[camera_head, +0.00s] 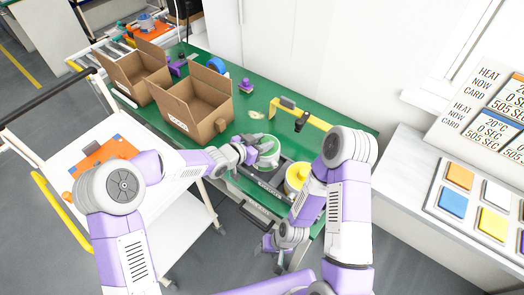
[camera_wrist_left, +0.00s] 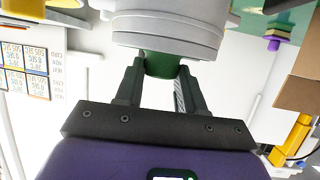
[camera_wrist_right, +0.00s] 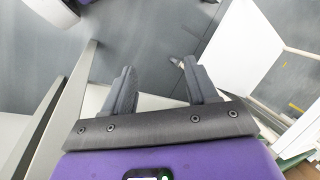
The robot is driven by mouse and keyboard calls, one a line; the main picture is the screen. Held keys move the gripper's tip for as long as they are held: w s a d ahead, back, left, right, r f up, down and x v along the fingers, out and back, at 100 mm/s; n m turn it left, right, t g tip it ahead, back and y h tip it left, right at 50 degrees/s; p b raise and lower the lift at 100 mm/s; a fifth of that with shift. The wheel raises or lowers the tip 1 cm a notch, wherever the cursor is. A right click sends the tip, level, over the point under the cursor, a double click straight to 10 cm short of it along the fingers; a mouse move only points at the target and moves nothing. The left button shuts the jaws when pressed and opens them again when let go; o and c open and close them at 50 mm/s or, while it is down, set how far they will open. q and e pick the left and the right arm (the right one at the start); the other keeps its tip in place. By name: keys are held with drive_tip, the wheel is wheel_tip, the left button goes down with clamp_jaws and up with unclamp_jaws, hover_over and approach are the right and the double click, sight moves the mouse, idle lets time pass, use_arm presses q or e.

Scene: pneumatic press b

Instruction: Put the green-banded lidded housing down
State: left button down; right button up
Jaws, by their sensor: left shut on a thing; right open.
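The green-banded lidded housing (camera_head: 267,151) is a light grey round piece at my left gripper, over the front part of the green table. In the left wrist view its grey lid and body (camera_wrist_left: 170,35) fill the top, and its green band (camera_wrist_left: 160,64) sits between my fingers. My left gripper (camera_head: 252,152) is shut on it; it also shows in the left wrist view (camera_wrist_left: 160,85). Whether the housing touches a surface beneath, I cannot tell. My right gripper (camera_head: 272,245) is low in front of the table, open and empty in the right wrist view (camera_wrist_right: 160,85).
A yellow round part (camera_head: 297,175) stands right of the housing, by a dark fixture (camera_head: 262,183). A yellow bracket (camera_head: 300,115) stands behind. Two cardboard boxes (camera_head: 205,103) are at the left of the green table (camera_head: 240,122). A white cart (camera_head: 60,150) stands at left.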

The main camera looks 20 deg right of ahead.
use_arm(q)
wheel_tip(320, 180, down, 4)
drive_tip(key=shift+r+b, duration=0.15)
drive_tip(key=shift+b, duration=0.25)
drive_tip(key=c, duration=0.7)
unclamp_jaws()
drive_tip(key=shift+f, duration=0.2)
